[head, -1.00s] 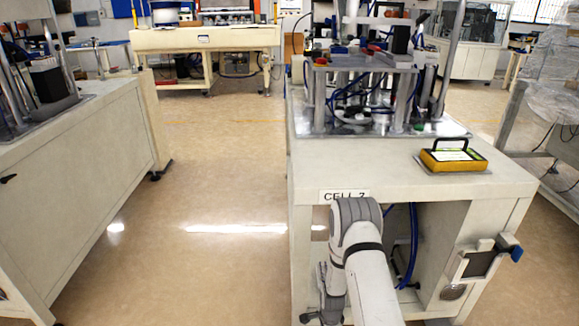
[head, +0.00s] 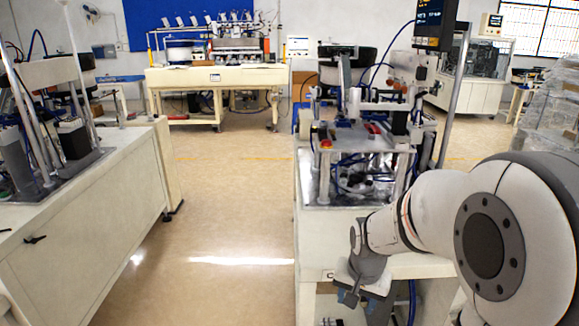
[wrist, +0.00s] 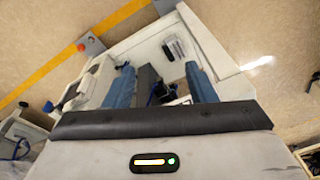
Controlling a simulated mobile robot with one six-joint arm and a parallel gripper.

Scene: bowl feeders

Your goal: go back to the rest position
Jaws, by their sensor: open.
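My gripper (head: 358,292) is at the front edge of the cell table (head: 330,230), low in front of the label plate, in the head view. Beyond the fingers lies the pale cabinet (wrist: 137,50) with a dark opening.
A machine fixture (head: 345,165) with posts stands on the cell table. A cream cabinet (head: 95,210) stands at left and another bench (head: 215,80) at the back. The floor aisle (head: 225,220) between them is clear.

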